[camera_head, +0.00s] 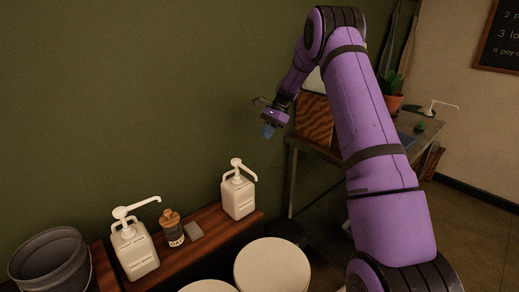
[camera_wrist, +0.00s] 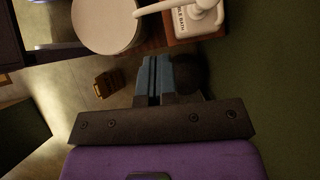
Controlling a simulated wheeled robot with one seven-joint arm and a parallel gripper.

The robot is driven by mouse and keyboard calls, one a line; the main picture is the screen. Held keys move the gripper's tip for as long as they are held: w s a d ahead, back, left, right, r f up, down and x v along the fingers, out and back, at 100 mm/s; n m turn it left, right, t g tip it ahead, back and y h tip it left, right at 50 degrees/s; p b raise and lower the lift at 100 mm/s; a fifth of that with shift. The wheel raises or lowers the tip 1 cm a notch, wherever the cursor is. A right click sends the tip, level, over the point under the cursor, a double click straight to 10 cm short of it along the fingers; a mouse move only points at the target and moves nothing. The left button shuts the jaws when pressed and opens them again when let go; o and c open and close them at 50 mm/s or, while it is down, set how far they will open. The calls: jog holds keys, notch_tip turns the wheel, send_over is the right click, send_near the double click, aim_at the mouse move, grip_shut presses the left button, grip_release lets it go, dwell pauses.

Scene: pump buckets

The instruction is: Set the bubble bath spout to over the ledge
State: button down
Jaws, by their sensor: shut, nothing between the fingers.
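A white pump bottle (camera_head: 238,197) stands upright at the right end of the wooden ledge (camera_head: 205,246). In the wrist view the bottle (camera_wrist: 195,22) shows a partly legible label that seems to fit bubble bath. Its white spout (camera_wrist: 160,7) points left there, out past the ledge edge and across the top of a pale round bucket. In the head view the spout (camera_head: 249,173) points to the lower right. My gripper (camera_head: 268,132) is shut and empty, above and behind the bottle, apart from it. Its blue fingers (camera_wrist: 153,77) show closed together in the wrist view.
Another white pump bottle (camera_head: 134,250), a brown-capped jar (camera_head: 172,230) and a grey block (camera_head: 194,232) share the ledge. A dark bucket (camera_head: 50,262) stands left; a pale round bucket (camera_head: 272,266) stands in front. A table (camera_head: 318,150) with a plant is behind.

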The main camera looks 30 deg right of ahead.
jog(key=x, duration=1.3)
